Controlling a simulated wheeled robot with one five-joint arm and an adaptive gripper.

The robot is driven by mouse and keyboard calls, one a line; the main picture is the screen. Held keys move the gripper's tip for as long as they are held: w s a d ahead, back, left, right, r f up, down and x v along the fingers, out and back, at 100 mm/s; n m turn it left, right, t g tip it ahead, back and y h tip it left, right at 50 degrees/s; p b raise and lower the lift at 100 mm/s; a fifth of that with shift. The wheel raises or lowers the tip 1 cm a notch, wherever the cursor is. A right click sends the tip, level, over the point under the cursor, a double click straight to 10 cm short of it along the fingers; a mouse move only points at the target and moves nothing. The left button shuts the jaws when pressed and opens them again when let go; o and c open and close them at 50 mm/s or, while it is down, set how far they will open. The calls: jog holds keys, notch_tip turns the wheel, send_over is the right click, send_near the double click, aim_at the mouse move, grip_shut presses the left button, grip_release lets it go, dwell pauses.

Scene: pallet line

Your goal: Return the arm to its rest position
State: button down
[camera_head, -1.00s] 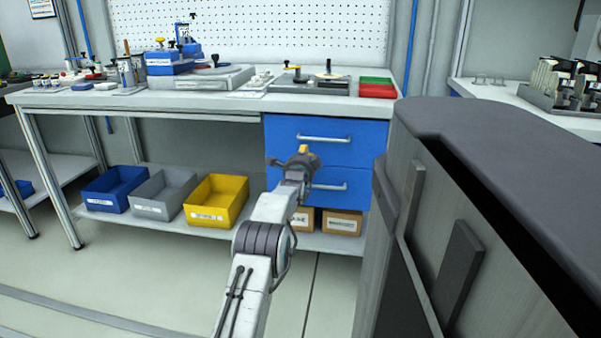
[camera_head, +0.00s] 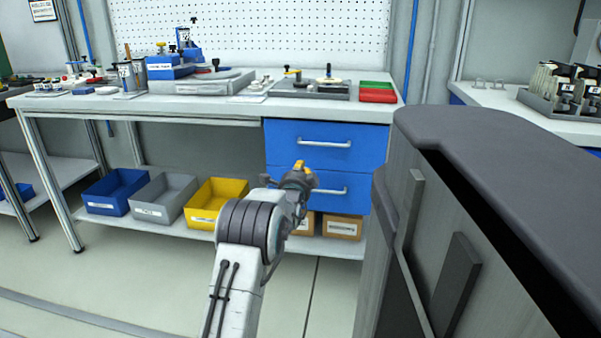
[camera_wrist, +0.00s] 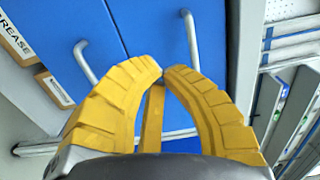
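My arm reaches forward from the bottom of the head view, in front of the workbench. My gripper (camera_head: 302,168) is at its far end, in front of the blue drawers (camera_head: 325,145), and seems apart from them. In the wrist view, the yellow fingers of my gripper (camera_wrist: 164,70) have their tips together or nearly so. I see no object held between them. A narrow yellow strip shows between the fingers lower down; I cannot tell what it is.
The workbench (camera_head: 215,107) carries trays and small parts. Blue (camera_head: 113,191), grey (camera_head: 162,198) and yellow (camera_head: 213,203) bins and cardboard boxes (camera_head: 342,226) sit on its lower shelf. A large dark grey body (camera_head: 500,165) fills the right side. Floor at lower left is clear.

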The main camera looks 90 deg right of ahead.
jog(key=shift+w+a, duration=0.2)
jog(key=shift+a, duration=0.9)
